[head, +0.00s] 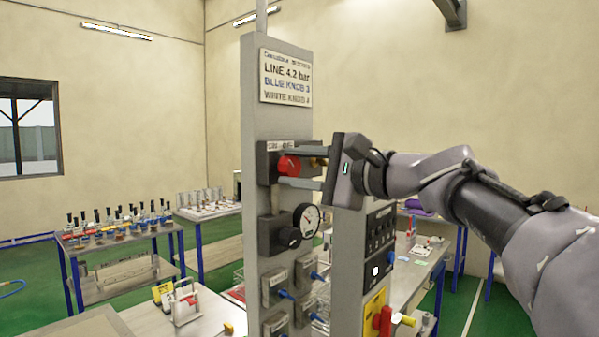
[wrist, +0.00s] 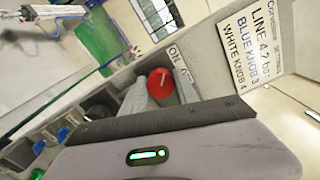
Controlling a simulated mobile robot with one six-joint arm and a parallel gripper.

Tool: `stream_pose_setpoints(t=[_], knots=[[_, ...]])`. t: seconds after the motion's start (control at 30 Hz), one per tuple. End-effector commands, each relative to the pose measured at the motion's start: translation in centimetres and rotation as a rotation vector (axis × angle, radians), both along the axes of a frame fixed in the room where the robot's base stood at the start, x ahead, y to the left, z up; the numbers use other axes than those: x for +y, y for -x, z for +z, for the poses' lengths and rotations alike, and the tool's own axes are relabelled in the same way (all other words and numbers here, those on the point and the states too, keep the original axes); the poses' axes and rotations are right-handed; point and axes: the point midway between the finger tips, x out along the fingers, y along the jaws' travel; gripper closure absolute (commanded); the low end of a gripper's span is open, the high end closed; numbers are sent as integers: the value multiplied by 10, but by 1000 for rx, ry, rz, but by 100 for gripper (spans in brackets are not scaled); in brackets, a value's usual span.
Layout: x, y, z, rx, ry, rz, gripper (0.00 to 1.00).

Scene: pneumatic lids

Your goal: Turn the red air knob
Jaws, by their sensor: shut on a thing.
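The red air knob (head: 288,165) sits on a dark block on the upper part of a grey column, under an ON/OFF label (head: 281,146). My gripper (head: 298,167) reaches in from the right with one finger above and one below the knob, shut on it. In the wrist view the red knob (wrist: 161,82) shows between the two fingers, with a pale line on its face. Part of its far side and the contact with the fingers are hidden.
A sign (head: 286,77) is fixed above the knob. A round gauge (head: 306,219) with a black knob is below, then several small blue-levered valves (head: 284,294). A panel with a red handle (head: 383,320) stands right. Tables with bottles (head: 118,225) stand behind left.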

Motion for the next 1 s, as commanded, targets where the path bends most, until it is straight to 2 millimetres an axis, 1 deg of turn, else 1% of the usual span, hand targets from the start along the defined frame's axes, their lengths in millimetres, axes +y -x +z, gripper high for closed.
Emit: stream_pose_setpoints(t=[0.37,0.4,0.47,0.5,0.83,0.93,1.0], knots=[[0,0,0,-4,4,0,100],[0,0,0,-4,4,0,62],[0,0,0,-3,4,0,50],[0,0,0,-3,4,0,42],[-2,1,0,-4,3,0,42],[-11,8,0,-4,4,-3,42],[-24,18,0,-4,4,-5,42]])
